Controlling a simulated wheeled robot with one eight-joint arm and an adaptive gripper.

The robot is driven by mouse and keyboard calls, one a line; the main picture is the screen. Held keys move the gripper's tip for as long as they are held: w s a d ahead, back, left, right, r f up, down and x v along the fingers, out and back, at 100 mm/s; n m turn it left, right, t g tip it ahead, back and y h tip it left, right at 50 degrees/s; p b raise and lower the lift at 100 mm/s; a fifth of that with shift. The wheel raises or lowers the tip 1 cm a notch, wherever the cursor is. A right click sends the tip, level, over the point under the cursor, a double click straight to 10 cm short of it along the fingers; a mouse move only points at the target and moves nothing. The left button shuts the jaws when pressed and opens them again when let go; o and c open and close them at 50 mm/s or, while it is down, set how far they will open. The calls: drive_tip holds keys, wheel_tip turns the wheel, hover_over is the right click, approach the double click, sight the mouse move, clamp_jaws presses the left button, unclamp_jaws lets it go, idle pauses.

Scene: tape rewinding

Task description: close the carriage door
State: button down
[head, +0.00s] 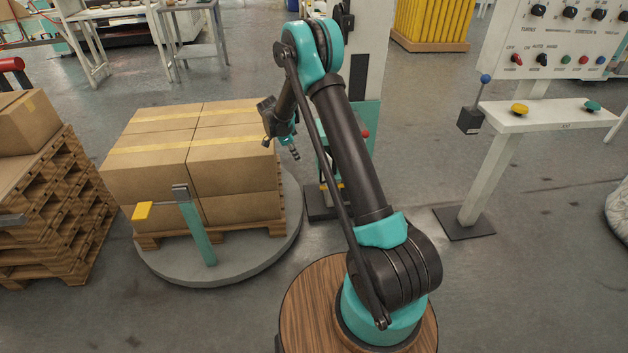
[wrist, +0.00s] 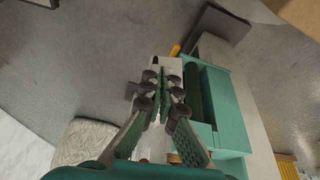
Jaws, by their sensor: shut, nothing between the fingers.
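The wrapper's teal carriage (head: 368,118) sits on the pale mast, partly hidden behind my arm in the head view. In the wrist view the carriage (wrist: 226,108) lies just right of my fingers, with a dark green cylinder (wrist: 193,92) in its recess. A pale panel (wrist: 166,66) lies beyond the fingertips. I cannot tell surely which part is the door or how far open it is. My gripper (wrist: 163,78) is shut and empty, pointing at the carriage's pale side; contact cannot be told. In the head view my gripper (head: 295,154) hangs left of the carriage.
Taped cartons (head: 150,165) stand on a pallet on the round turntable (head: 180,270), left of the mast (head: 372,40). A teal post with a yellow end (head: 198,232) stands in front. A control console (head: 545,118) is at right. Grey floor is open between.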

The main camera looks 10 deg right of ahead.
drive_tip(key=d+f, duration=0.7)
drive_tip(key=f, duration=0.3)
drive_tip(key=shift+w+d, duration=0.15)
drive_tip(key=shift+w, duration=0.2)
drive_tip(key=shift+r, duration=0.1)
drive_tip(key=shift+d, duration=0.15)
